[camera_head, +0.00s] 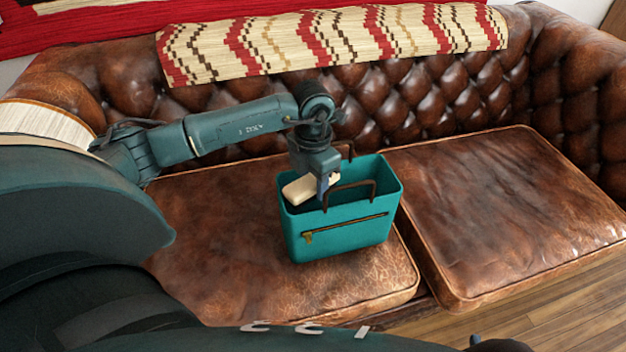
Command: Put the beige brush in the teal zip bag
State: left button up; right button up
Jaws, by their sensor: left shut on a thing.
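The teal zip bag (345,236) stands upright on the left seat cushion of a brown leather sofa. Its top is open, and it has dark handles and a zip across the front. My left gripper (326,186) points down over the bag's opening and is shut on the beige brush (299,190). The brush's light end sticks out to the left, at the level of the bag's rim near its left side. I cannot tell how far the brush is below the rim. The fingertips are partly hidden by the brush and a handle. My right gripper is not seen.
The sofa's right seat cushion (515,205) is bare. The tufted backrest (425,90) rises behind the bag, with a patterned woven throw (335,42) over its top. Wooden floor (540,318) shows at the lower right.

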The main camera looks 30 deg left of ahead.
aim_at(313, 179)
pick_arm(q)
jog(key=o, duration=0.5)
jog(key=shift+f, duration=0.1)
jog(key=o, duration=0.5)
jog(key=shift+c, duration=0.2)
notch_tip(313, 179, up, 12)
jog(key=p, duration=0.2)
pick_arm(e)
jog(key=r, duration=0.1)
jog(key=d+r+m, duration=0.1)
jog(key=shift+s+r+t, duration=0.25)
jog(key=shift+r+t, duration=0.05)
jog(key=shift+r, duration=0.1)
